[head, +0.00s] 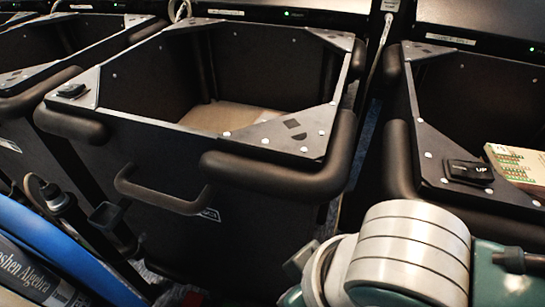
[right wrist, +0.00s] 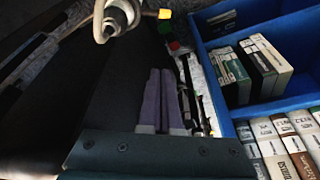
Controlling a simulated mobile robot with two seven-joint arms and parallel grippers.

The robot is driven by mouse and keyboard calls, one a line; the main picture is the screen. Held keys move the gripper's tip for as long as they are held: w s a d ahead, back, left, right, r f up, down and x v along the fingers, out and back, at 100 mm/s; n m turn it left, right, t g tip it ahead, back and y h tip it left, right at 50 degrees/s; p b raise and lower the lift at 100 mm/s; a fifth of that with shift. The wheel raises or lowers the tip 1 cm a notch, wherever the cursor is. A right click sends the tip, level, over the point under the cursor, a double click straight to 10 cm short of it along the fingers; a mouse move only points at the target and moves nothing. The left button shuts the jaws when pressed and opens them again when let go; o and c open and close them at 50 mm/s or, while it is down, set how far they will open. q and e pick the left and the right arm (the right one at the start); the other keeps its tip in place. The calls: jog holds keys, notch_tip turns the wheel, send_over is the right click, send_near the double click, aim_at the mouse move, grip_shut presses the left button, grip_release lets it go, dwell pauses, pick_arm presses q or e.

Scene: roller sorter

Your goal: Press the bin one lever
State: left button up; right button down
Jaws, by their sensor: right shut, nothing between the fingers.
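Black bins stand in a row in the head view: a middle bin (head: 275,135), one at the right (head: 440,125) and one at the left (head: 40,75). A black switch-like piece marked UP (head: 468,172) sits on the right bin's near corner plate. A similar black piece (head: 72,90) sits on the middle bin's left corner plate. I cannot tell which belongs to bin one. My right gripper (right wrist: 161,74) shows in the right wrist view with its purple fingers together and empty, beside a blue tray. My left gripper is not in view.
The middle bin has a front handle (head: 160,195) and a brown item (head: 230,118) inside. A box (head: 515,160) lies in the right bin. The blue tray (right wrist: 226,110) holds several books. A blue edge and a book (head: 35,270) show at the lower left.

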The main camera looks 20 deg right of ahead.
pick_arm(q)
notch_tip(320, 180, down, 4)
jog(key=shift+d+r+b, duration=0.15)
jog(key=shift+b, duration=0.85)
pick_arm(e)
jog(key=f, duration=0.4)
jog(key=shift+w+d+f, duration=0.25)
jog(key=shift+d, duration=0.05)
jog(key=shift+f, duration=0.1)
jog(key=b+x, duration=0.7)
jog(key=x, duration=0.4)
pick_arm(q)
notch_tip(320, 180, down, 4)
jog(key=p, duration=0.2)
jog(key=shift+p, duration=0.3)
pick_arm(e)
jog(key=s, duration=0.1)
jog(key=s+d+r, duration=0.2)
jog(key=shift+s, duration=0.4)
jog(key=shift+d, duration=0.1)
